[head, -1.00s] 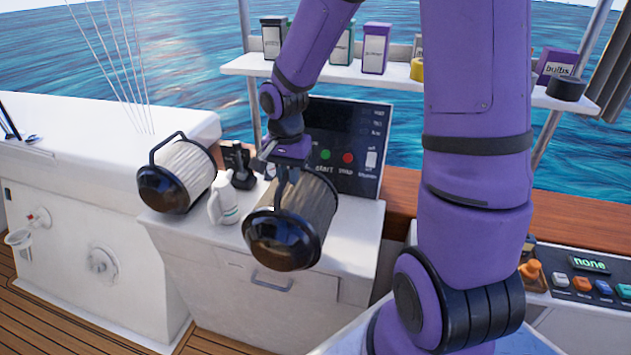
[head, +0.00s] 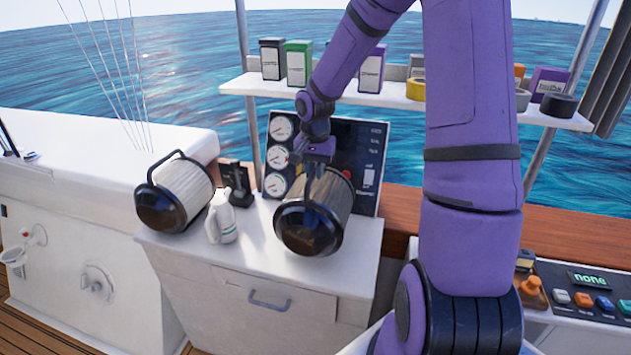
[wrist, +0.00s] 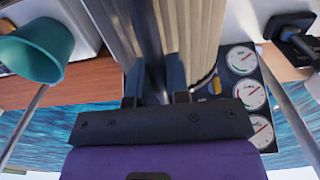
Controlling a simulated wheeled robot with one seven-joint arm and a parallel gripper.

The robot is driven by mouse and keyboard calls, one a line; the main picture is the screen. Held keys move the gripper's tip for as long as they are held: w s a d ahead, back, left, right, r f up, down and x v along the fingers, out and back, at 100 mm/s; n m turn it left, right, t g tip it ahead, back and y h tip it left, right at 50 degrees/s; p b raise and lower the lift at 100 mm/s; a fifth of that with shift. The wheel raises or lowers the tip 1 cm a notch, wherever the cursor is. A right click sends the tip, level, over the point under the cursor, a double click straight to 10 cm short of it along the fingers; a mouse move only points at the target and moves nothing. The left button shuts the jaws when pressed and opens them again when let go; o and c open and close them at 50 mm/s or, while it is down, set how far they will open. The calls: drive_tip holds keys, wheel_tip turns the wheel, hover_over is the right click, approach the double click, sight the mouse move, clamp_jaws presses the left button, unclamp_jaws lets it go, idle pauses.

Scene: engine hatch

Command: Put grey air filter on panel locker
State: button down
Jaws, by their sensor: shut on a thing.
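My gripper (head: 317,165) is shut on the black handle of the grey air filter (head: 330,192). The filter has grey-brown pleats and a glossy black end cap facing the head camera, and lies roughly level. It is over the right part of the top of the panel locker (head: 258,240), a white cabinet with a grey handle on its front. I cannot tell whether the filter touches the top. In the wrist view the filter's pleats (wrist: 190,25) show beyond the fingers (wrist: 157,80), with the dark handle between them.
The gauge panel (head: 368,150) is close behind the held filter. A shelf (head: 400,100) with boxes and tape rolls is above. A teal cup (wrist: 38,50) shows in the wrist view.

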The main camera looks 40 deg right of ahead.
sight(315, 183)
drive_tip(key=shift+w+d+f, duration=0.1)
drive_tip(key=shift+d+f, duration=0.05)
drive_tip(key=shift+f, duration=1.7)
drive_tip(key=c, duration=1.1)
unclamp_jaws()
